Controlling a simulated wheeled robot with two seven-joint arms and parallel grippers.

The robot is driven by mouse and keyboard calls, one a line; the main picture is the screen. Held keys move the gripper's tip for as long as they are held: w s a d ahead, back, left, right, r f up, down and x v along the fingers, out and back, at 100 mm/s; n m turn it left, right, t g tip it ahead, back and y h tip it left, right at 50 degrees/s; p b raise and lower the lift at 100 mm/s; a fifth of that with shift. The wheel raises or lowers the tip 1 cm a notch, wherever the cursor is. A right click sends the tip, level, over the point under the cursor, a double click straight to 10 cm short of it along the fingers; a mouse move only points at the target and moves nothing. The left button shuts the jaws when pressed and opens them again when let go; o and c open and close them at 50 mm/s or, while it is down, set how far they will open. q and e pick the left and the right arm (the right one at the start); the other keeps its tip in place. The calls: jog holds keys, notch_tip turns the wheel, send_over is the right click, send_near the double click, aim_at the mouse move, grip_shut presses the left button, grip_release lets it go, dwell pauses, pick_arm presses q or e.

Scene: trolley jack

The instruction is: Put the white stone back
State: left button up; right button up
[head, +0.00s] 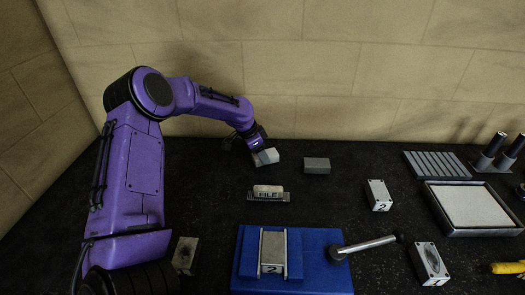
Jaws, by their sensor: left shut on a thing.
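My left gripper (256,148) reaches in from the left toward the back of the dark bench. It is shut on a small pale block, which looks like the white stone (267,157). The stone is tilted and at or just above the bench top; I cannot tell if it touches. A grey block (317,166) lies to its right, apart from it. In front of the stone is a dark holder (285,197) with a pale piece on it and the word FILE. My right gripper is not in view.
A blue fixture (336,276) with a lever holds a metal block marked 2 (273,247). Other blocks stand left (185,256) and right (379,195), (430,262). At right are a ribbed plate (437,165) and a pale-filled tray (431,205). A wall closes the back.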

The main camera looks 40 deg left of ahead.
aim_at(256, 159)
pick_arm(q)
jog(key=s, duration=0.1)
jog(key=s+r, duration=0.1)
jog(key=s, duration=0.1)
jog(key=shift+s, duration=0.15)
jog(key=shift+f, duration=0.2)
jog(key=o, duration=1.2)
jog(key=shift+w+f, duration=0.6)
jog(key=shift+w, duration=0.2)
jog(key=shift+w+d, duration=0.15)
jog(key=shift+w, duration=0.05)
jog(key=shift+s+r, duration=0.2)
jog(key=shift+s, duration=0.1)
jog(key=b+v, duration=0.2)
jog(key=v, duration=1)
jog(key=shift+r, duration=0.15)
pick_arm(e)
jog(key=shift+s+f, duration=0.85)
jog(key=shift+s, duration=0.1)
